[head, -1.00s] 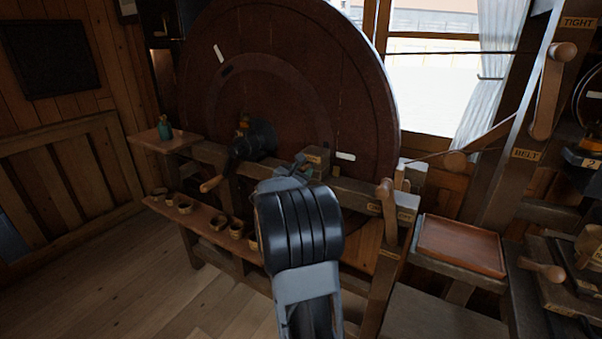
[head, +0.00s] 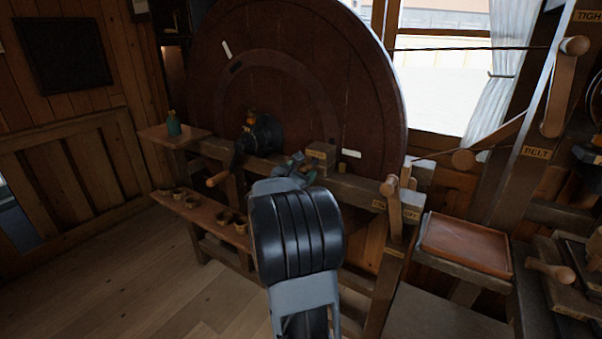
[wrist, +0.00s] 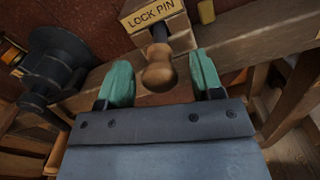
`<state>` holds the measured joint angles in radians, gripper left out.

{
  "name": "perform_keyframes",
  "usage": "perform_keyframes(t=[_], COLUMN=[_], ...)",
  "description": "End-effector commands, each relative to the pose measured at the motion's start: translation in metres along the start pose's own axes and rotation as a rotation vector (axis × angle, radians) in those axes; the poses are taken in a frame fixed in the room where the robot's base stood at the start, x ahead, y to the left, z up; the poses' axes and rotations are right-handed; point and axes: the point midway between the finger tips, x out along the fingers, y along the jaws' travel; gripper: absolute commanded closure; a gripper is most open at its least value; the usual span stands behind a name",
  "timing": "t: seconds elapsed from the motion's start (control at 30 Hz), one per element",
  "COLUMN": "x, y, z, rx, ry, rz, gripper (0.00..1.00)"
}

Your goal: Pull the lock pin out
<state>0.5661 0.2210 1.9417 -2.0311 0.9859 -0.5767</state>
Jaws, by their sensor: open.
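The lock pin (wrist: 160,72) has a rounded wooden knob on a dark shank. In the wrist view it sticks out of a wooden block labelled LOCK PIN (wrist: 152,18). My gripper (wrist: 163,85) is open, with one green finger on each side of the knob and a gap to each. I see no contact. In the head view my gripper (head: 297,166) is beside the block (head: 321,154) on the beam, and my arm hides the pin there.
A large dark wooden wheel (head: 300,70) stands behind the beam. A black hub with a crank handle (head: 217,179) is to the left; the hub (wrist: 55,65) also shows in the wrist view. A lever (head: 391,205) and a brown tray (head: 466,243) are to the right. Small cups line a low shelf (head: 200,212).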

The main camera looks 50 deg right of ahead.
Motion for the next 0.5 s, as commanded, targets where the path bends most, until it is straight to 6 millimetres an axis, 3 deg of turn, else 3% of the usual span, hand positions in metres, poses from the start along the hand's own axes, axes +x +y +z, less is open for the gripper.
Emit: perform_keyframes(t=[0.17,0.5], x=[-0.011,-0.078], y=[0.002,0.001], z=[0.000,0.000], rx=[0.002,0.001], ry=[0.000,0.001], rz=[0.004,0.006], gripper=[0.40,0.40])
